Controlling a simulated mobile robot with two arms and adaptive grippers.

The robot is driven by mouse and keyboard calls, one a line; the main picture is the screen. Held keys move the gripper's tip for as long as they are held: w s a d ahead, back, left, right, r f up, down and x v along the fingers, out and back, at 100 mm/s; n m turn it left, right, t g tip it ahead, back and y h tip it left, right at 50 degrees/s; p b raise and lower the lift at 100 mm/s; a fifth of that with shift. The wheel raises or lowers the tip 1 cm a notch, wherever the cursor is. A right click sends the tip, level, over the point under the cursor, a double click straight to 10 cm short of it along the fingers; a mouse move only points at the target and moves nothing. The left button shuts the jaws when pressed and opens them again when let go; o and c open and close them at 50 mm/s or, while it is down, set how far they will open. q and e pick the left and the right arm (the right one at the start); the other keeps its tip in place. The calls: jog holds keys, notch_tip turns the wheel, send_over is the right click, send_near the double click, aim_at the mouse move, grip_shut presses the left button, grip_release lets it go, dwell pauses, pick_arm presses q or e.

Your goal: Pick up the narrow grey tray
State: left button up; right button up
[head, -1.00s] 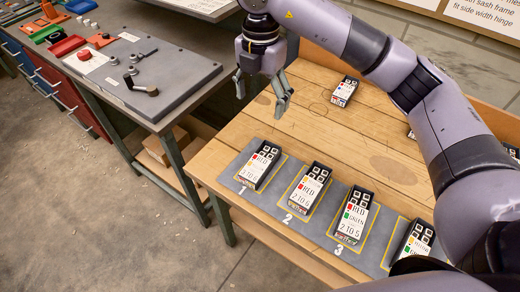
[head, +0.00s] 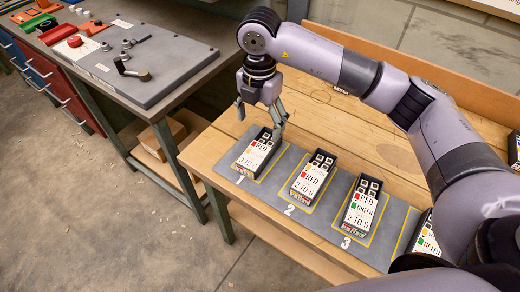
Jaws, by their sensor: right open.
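Several narrow dark grey trays stand in a row on a grey mat with numbered, yellow-outlined places. The tray at place 1 (head: 256,155) has a white card reading RED. The tray at place 2 (head: 312,178) and the tray at place 3 (head: 361,206) have similar cards. I cannot tell by colour which one is the narrow grey tray named. My right gripper (head: 261,116) is open and empty, its fingers pointing down just above the far end of the tray at place 1. Whether it touches the tray is unclear. My left gripper is not in view.
The grey mat (head: 285,214) lies along the front of the wooden bench (head: 205,150). Another tray (head: 427,240) at the right is partly hidden by my right arm. A grey-topped workbench (head: 180,62) with handles and knobs stands at the left, with a gap between.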

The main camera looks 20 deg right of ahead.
aim_at(260, 147)
notch_tip(260, 147, down, 6)
jog(key=shift+r+p, duration=0.1)
jog(key=shift+p, duration=0.3)
notch_tip(260, 147, down, 4)
jog(key=shift+f+p, duration=0.15)
jog(key=shift+p, duration=0.6)
jog(key=shift+f, duration=0.45)
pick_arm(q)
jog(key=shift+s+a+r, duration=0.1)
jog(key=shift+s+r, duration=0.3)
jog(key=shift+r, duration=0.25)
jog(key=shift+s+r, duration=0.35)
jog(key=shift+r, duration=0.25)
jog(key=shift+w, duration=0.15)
pick_arm(e)
jog(key=c, duration=1.3)
